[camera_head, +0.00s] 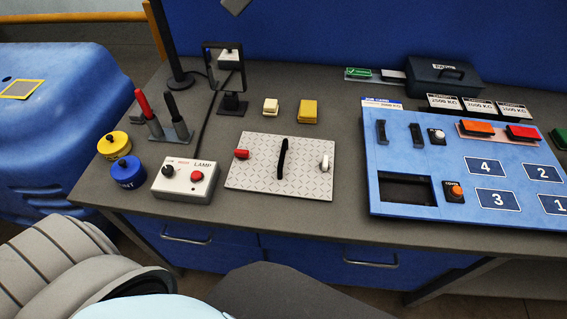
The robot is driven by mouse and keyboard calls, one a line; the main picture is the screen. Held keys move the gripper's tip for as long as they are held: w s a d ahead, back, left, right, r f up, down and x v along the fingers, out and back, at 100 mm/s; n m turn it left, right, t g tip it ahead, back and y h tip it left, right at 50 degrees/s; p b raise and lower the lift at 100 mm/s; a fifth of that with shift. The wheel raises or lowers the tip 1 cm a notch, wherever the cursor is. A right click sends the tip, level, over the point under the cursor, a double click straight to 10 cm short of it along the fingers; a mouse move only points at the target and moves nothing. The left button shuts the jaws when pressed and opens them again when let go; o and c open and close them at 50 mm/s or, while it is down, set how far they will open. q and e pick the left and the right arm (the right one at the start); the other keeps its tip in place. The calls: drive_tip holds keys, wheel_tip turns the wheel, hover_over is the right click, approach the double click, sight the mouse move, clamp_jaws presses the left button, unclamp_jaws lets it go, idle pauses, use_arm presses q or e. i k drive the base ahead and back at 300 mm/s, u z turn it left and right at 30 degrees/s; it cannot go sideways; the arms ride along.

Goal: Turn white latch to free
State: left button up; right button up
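The white latch (325,163) is a small white knob at the right end of a light grey checkered metal plate (258,181) on the workbench. It looks roughly upright in the picture, its long side running toward the back. A red latch (242,154) sits at the left end of the plate and points sideways. A black upright bar or slot (283,158) is between the two latches; I cannot tell which. Neither of my grippers shows in this view, and nothing touches the white latch.
A lamp box (185,185) with a red button stands left of the plate. The blue panel (414,158) with switches and numbered fields lies to the right. Yellow (308,112) and cream blocks (270,107) and a framed mirror stand behind. The bench's front edge is just before the plate.

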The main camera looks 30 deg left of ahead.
sight(324, 165)
drive_tip(key=u, duration=3.1)
drive_tip(key=k, duration=1.6)
drive_tip(key=z, duration=2.5)
